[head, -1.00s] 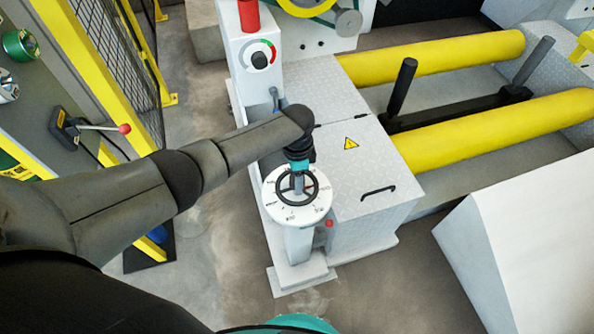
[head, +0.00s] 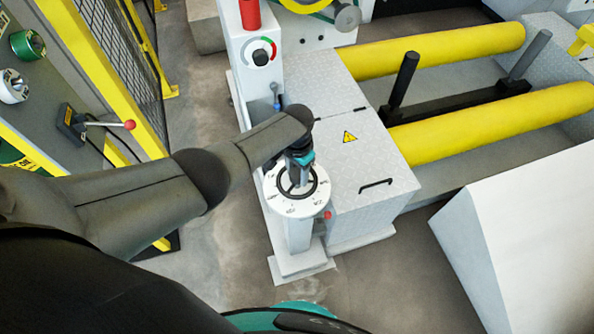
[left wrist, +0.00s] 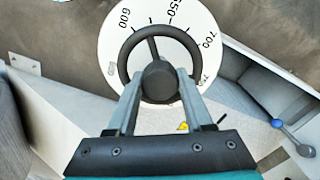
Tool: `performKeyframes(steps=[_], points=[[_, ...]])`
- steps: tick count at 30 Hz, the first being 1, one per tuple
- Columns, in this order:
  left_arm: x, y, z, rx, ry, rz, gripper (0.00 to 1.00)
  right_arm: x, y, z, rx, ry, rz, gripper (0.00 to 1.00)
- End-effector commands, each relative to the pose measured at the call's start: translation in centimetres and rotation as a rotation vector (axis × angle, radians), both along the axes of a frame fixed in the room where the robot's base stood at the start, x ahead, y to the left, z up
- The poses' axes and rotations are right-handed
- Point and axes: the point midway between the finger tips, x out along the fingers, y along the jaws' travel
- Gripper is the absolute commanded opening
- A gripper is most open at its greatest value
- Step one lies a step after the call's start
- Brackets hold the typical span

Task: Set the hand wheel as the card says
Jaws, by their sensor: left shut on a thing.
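The black hand wheel (head: 313,190) sits on top of a white pedestal in front of the machine, over a round white dial (head: 283,205). In the left wrist view the hand wheel (left wrist: 125,66) shows as a ring with a spoke, and the dial (left wrist: 180,13) carries printed numbers such as 600 and 700. My left gripper (left wrist: 158,84) reaches down from above, its two grey fingers shut on the wheel's round black hub. In the head view the left gripper (head: 299,178) partly hides the wheel. My right gripper is not in view. I cannot make out a card.
A checker-plate box (head: 350,180) with a black handle stands right of the pedestal, and two yellow rollers (head: 440,50) lie behind it. A red-knobbed lever (head: 128,124) and a yellow fence (head: 95,60) are at left. A white sloped block (head: 530,230) fills the lower right.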

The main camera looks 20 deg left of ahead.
Motion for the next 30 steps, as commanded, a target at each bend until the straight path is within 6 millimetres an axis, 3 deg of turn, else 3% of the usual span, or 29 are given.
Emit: performKeyframes(steps=[13, 14, 21, 30], points=[[0.14, -0.05, 0.11, -0.002, -0.004, 0.008, 0.00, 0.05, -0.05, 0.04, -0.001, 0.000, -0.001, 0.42], [0.14, -0.05, 0.11, -0.002, -0.004, 0.008, 0.55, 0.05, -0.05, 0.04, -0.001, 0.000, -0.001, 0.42], [0.07, -0.04, 0.06, -0.001, -0.002, 0.007, 0.81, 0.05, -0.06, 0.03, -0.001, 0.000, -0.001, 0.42], [0.02, 0.00, 0.25, 0.000, -0.001, 0.007, 0.81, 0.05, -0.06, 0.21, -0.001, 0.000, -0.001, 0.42]])
